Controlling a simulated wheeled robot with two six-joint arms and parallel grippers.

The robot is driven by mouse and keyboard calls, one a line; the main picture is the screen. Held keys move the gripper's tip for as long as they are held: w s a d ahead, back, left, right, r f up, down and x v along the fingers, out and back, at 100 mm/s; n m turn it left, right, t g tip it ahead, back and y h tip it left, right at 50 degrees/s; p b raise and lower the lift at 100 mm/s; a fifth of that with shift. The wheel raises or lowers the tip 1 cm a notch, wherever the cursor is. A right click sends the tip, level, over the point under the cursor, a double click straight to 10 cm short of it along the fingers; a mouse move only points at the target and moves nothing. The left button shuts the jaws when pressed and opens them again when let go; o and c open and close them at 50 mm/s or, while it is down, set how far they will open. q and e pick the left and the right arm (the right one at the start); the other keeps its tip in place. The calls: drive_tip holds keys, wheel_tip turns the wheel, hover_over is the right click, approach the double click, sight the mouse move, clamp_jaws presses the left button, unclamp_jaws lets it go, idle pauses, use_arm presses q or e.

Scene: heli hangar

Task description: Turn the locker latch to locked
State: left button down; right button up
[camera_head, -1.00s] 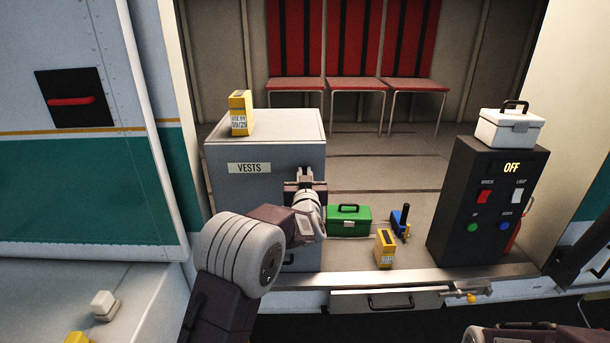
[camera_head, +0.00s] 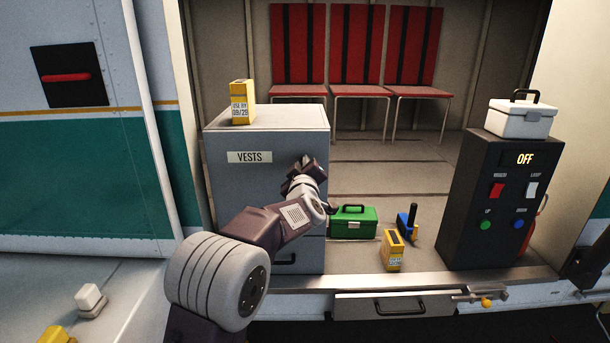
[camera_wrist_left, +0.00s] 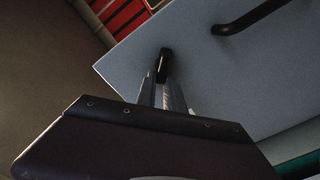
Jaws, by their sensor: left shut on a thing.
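The grey locker (camera_head: 226,190) with a "VESTS" label stands at the left of the cabin opening. Its small dark latch (camera_head: 306,159) sits high on the right side of the front. My left gripper (camera_head: 303,168) is at the latch, tilted over. In the left wrist view the fingers (camera_wrist_left: 163,85) are shut on the dark latch (camera_wrist_left: 165,56) against the grey locker face (camera_wrist_left: 220,75). The gripper partly hides the latch, so its exact angle is hard to tell. My right gripper is not in view.
A yellow box (camera_head: 242,103) stands on the locker. A dark handle (camera_head: 286,260) is lower on its front. A green case (camera_head: 353,222), another yellow box (camera_head: 392,250) and a blue item (camera_head: 406,222) stand to the right. A black switch panel (camera_head: 485,205) carries a white case (camera_head: 520,119).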

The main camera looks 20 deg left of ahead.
use_arm(q)
drive_tip(key=shift+s+a+f+n+b, duration=0.1)
drive_tip(key=shift+f+n+b, duration=0.15)
drive_tip(key=shift+n+b, duration=1.05)
drive_tip(key=shift+w+a+f+n+b, duration=0.1)
drive_tip(key=shift+f+n+b, duration=0.15)
drive_tip(key=shift+n+b, duration=1.1)
drive_tip(key=shift+s+a+f+n+b, duration=0.1)
drive_tip(key=shift+f+n+b, duration=0.3)
drive_tip(key=shift+n, duration=1.65)
drive_tip(key=shift+r, duration=0.15)
drive_tip(key=c, duration=1.4)
unclamp_jaws()
drive_tip(key=shift+c, duration=0.2)
drive_tip(key=b+v, duration=0.3)
drive_tip(key=v, duration=0.6)
